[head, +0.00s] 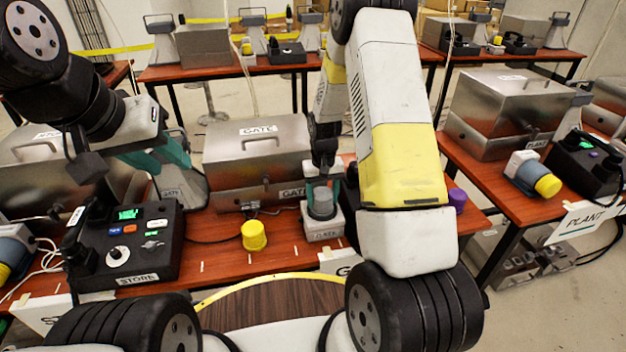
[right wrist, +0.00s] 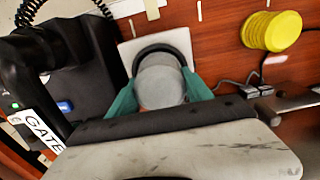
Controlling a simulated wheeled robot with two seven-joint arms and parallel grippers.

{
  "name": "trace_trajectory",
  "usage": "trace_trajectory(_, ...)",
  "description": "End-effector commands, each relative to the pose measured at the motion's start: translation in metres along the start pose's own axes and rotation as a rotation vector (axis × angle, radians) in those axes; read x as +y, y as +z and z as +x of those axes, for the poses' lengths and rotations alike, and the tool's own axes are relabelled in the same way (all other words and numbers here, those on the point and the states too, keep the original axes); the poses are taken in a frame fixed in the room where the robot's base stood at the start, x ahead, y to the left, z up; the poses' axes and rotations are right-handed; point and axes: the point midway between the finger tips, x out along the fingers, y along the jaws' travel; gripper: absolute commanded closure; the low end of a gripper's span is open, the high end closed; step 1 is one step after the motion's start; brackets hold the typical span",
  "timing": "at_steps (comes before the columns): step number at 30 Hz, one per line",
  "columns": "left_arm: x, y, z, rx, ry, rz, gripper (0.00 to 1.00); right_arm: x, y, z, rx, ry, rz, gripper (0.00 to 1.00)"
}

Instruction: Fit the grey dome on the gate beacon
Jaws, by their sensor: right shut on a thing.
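The grey dome (head: 320,203) is between the teal fingers of my right gripper (head: 321,188), which is shut on it. The dome is at the top of the gate beacon (head: 323,226), a pale block-shaped base labelled GATE. In the right wrist view the dome (right wrist: 160,82) lies between both fingers, with a dark ring (right wrist: 166,50) around its far side and the pale beacon base (right wrist: 128,54) beside it. I cannot tell whether it is fully seated. My left gripper (head: 160,158) hangs at the left, above the table; its finger gap is unclear.
A yellow dome (head: 254,235) lies on the red-brown table left of the beacon. A metal GATE box (head: 250,160) stands behind. A black STORE phone console (head: 125,245) is at the left. A black GATE device (right wrist: 70,75) stands close to the beacon.

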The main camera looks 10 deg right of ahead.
Motion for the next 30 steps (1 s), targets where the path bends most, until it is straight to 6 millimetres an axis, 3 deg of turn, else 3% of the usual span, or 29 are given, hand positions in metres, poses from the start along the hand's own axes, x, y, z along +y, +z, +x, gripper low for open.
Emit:
trace_trajectory(5, 0.0, 0.0, 0.0, 0.0, 0.0, 0.0, 0.64, 0.0, 0.0, 0.003, 0.0, 0.0, 0.0, 0.84)
trace_trajectory(6, 0.0, 0.0, 0.0, 0.0, 0.0, 0.0, 0.64, 0.0, 0.0, 0.003, 0.0, 0.0, 0.0, 0.38)
trace_trajectory(9, 0.0, 0.0, 0.0, 0.0, 0.0, 0.0, 0.64, 0.0, 0.0, 0.003, 0.0, 0.0, 0.0, 0.2)
trace_trajectory(20, 0.0, 0.0, 0.0, 0.0, 0.0, 0.0, 0.64, 0.0, 0.0, -0.001, 0.0, 0.0, 0.0, 0.2)
trace_trajectory(23, 0.0, 0.0, 0.0, 0.0, 0.0, 0.0, 0.64, 0.0, -0.001, -0.011, 0.003, 0.0, 0.0, 0.2)
trace_trajectory(30, 0.0, 0.0, 0.0, 0.0, 0.0, 0.0, 0.64, 0.0, -0.001, -0.061, 0.006, -0.001, -0.001, 0.2)
